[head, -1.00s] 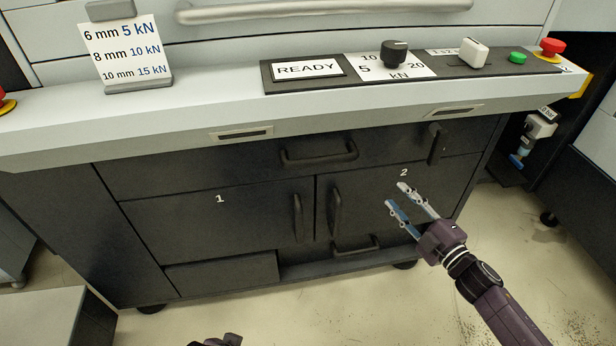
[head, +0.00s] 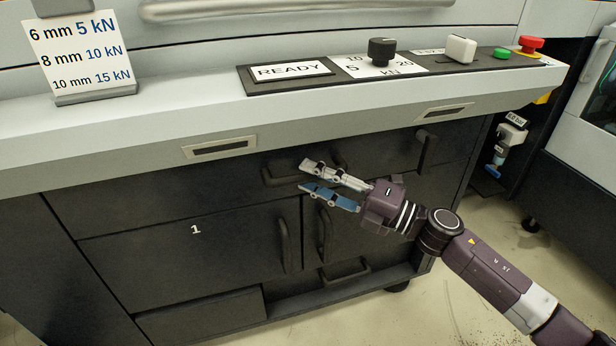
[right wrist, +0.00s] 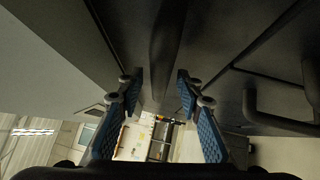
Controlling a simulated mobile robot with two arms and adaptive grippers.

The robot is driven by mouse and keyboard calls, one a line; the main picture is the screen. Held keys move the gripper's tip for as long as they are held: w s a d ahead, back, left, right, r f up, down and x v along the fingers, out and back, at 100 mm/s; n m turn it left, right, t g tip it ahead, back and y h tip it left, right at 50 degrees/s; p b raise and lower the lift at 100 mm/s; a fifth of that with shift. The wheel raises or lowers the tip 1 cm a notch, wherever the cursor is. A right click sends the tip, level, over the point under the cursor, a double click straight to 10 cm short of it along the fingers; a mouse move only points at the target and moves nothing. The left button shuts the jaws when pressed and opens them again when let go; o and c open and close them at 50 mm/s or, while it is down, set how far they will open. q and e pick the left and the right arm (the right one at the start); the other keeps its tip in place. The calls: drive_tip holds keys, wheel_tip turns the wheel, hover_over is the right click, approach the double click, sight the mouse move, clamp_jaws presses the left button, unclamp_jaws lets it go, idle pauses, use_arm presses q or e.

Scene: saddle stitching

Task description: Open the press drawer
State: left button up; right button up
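The press drawer (head: 150,205) is the wide dark front under the pale ledge, and it looks closed. Its dark bar handle (head: 276,181) is partly covered by my right gripper in the head view. My right gripper (head: 304,177) is open, with its fingertips at the handle. In the right wrist view, a dark bar, which looks like the handle (right wrist: 168,40), lies ahead in the gap between the two open fingers (right wrist: 158,85). I cannot tell whether the fingers touch it. My left gripper is out of view.
The pale ledge (head: 120,140) overhangs the drawer. Below are cabinet doors with upright handles (head: 288,245) and a lower handle (head: 345,270). A small upright handle (head: 424,150) is at the right. On the ledge are a READY panel, a black knob (head: 382,50) and a red button (head: 531,45).

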drive_tip(key=shift+w+a+r, duration=0.1)
drive_tip(key=shift+w+a, duration=0.2)
drive_tip(key=shift+a, duration=0.25)
clamp_jaws()
